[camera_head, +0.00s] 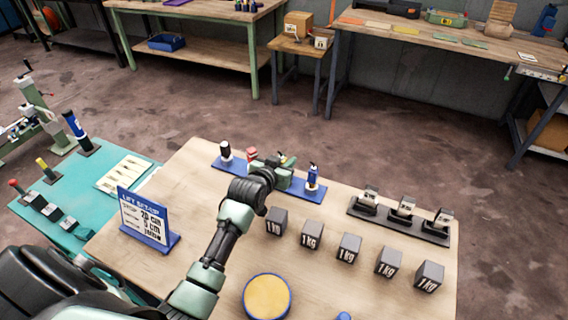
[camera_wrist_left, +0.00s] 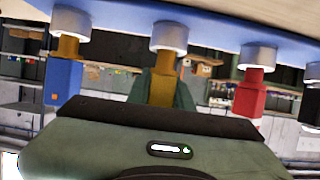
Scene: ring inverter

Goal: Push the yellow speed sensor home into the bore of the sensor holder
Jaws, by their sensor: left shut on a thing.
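My left gripper (camera_head: 284,170) reaches over a blue rack (camera_head: 232,167) on the wooden table. In the left wrist view its dark green fingers are shut around the yellow speed sensor (camera_wrist_left: 165,68). The sensor's end meets a pale round collar (camera_wrist_left: 169,36) on the blue rail; I cannot tell how deep it sits. A blue sensor (camera_wrist_left: 63,82) and a red sensor (camera_wrist_left: 249,96) stand at similar collars on either side. In the head view the blue sensor (camera_head: 312,178) is right of the gripper and the red one (camera_head: 252,154) left. My right gripper is not in view.
Several 1 kg blocks (camera_head: 311,235) stand in front of the rack. A dark stand with metal parts (camera_head: 400,218) is at the right. A blue sign (camera_head: 146,222) stands at the left, and a round yellow-topped pad (camera_head: 267,298) at the front.

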